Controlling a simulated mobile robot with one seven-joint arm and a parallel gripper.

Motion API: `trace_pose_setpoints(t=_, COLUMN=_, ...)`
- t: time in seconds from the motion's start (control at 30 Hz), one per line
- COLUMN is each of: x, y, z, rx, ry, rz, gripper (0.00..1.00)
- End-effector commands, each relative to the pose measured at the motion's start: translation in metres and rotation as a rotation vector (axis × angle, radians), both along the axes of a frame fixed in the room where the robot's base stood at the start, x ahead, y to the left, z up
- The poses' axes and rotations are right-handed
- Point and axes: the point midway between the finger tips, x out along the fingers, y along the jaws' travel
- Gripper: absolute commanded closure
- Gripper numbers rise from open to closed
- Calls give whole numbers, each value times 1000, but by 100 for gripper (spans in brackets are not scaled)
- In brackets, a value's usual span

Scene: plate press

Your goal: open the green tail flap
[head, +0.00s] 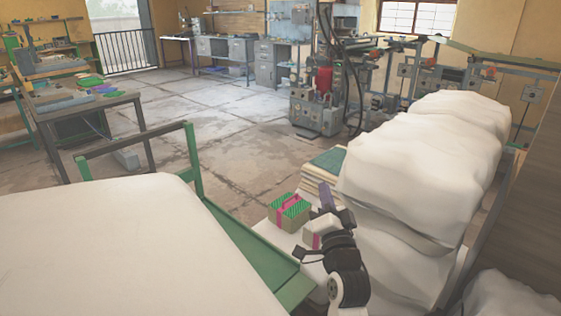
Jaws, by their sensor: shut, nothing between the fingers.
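A green-edged bed or cart with a large white covered load (110,250) fills the lower left of the head view. A green flap panel (262,252) runs along its right side, sloping down toward the lower middle. A green post with a rail stands at its far corner. I cannot tell the flap's exact angle, and its near end is partly cut off by my arm. My gripper (332,209) is small and dark at the end of my black and white arm, right of the panel and apart from it. It looks shut, with nothing visible held.
A green parcel with a pink ribbon (290,211) and a white parcel (318,230) with a pink stripe sit near my arm. Large white sacks (425,170) crowd the right. A workbench (80,100) stands at left. The concrete floor (215,120) beyond is mostly clear.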

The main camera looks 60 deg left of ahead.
Motion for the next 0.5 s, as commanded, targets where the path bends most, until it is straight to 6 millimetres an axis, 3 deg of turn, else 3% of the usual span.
trace_pose_setpoints(t=0.03, x=18, y=4, z=-57, rx=-59, ry=217, rz=50, gripper=100)
trace_pose_setpoints(t=0.13, x=28, y=-1, z=-173, rx=-135, ry=688, rz=151, gripper=100)
trace_pose_setpoints(t=0.2, x=17, y=-15, z=-251, rx=-166, ry=1035, rz=206, gripper=100)
trace_pose_setpoints(t=0.3, x=-18, y=-43, z=-342, rx=-172, ry=1511, rz=268, gripper=100)
trace_pose_setpoints(t=0.4, x=-62, y=-72, z=-401, rx=-152, ry=1910, rz=313, gripper=100)
trace_pose_setpoints(t=0.5, x=-96, y=-94, z=-432, rx=-121, ry=2184, rz=346, gripper=100)
